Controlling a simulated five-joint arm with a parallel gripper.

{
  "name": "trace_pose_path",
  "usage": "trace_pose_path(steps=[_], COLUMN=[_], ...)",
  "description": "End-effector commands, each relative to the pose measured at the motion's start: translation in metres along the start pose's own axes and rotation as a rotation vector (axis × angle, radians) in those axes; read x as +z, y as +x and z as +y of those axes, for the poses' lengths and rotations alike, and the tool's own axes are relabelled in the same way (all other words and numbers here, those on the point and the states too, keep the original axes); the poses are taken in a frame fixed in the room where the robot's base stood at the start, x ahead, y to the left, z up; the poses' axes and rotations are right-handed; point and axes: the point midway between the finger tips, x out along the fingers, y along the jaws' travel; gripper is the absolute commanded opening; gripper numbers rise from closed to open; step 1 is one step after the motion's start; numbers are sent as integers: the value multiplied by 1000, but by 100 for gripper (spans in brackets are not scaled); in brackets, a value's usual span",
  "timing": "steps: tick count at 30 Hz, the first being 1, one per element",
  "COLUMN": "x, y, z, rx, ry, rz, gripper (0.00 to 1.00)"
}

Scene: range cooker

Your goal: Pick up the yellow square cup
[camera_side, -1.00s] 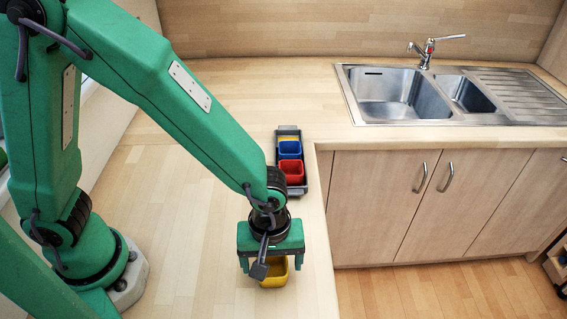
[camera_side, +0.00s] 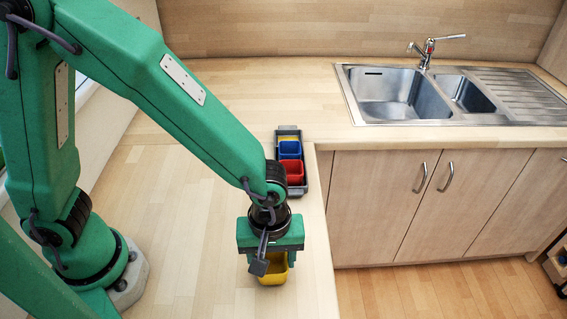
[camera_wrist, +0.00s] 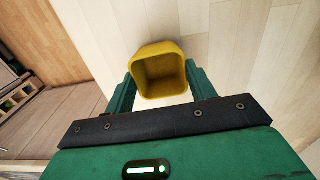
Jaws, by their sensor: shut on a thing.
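The yellow square cup (camera_side: 273,270) is below my gripper near the counter's front edge in the side view. In the wrist view the yellow cup (camera_wrist: 160,72) is upright with its open top facing the camera, between the two green fingers. My gripper (camera_wrist: 160,88) is shut on the cup, one finger at each side. In the side view my gripper (camera_side: 271,262) partly hides the cup. I cannot tell whether the cup's base touches the counter.
A dark tray (camera_side: 288,131) behind my gripper holds a blue cup (camera_side: 289,150), a red cup (camera_side: 294,170) and something yellow. The sink (camera_side: 395,95) is at the back right. The wooden counter (camera_side: 190,215) to the left is clear.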

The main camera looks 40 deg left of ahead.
Motion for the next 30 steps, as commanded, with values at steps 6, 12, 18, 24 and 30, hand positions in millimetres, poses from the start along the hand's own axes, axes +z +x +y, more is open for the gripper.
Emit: trace_pose_path(steps=[6,12,18,24,30], x=[0,23,53,78,93], y=[-26,-45,-66,-82,-93], z=[1,-14,-31,-46,-56], rx=[5,3,4,3,1], ry=[0,6,7,5,3], rz=[0,0,-1,-1,-1], gripper=[34,34,34,34,34])
